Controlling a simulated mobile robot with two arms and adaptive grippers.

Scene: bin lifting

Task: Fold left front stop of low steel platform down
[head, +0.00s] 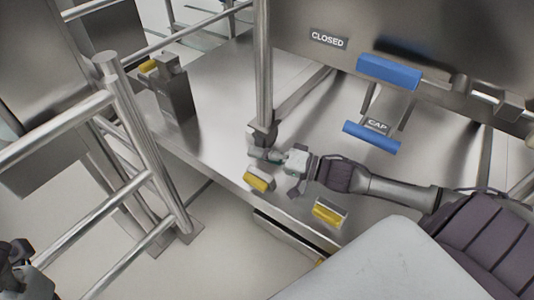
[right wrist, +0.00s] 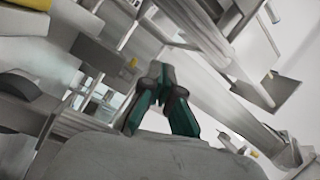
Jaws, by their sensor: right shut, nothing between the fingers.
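The low steel platform (head: 222,112) spans the middle of the head view. Two yellow-faced stops sit along its front edge: the left front stop (head: 259,179) and another stop (head: 329,212) to its right. My right gripper (head: 268,155) is just above and behind the left one in the picture, close to the foot of a vertical post. Its fingers are shut and empty; the green fingertips meet in the right wrist view (right wrist: 158,72). I cannot tell whether it touches the stop. My left gripper (head: 22,262) shows partly at the lower left edge, dark and far from the stops.
A vertical post (head: 263,70) rises beside my right gripper. A steel rail frame (head: 150,150) stands to the left. Pale open floor (head: 225,240) lies in front.

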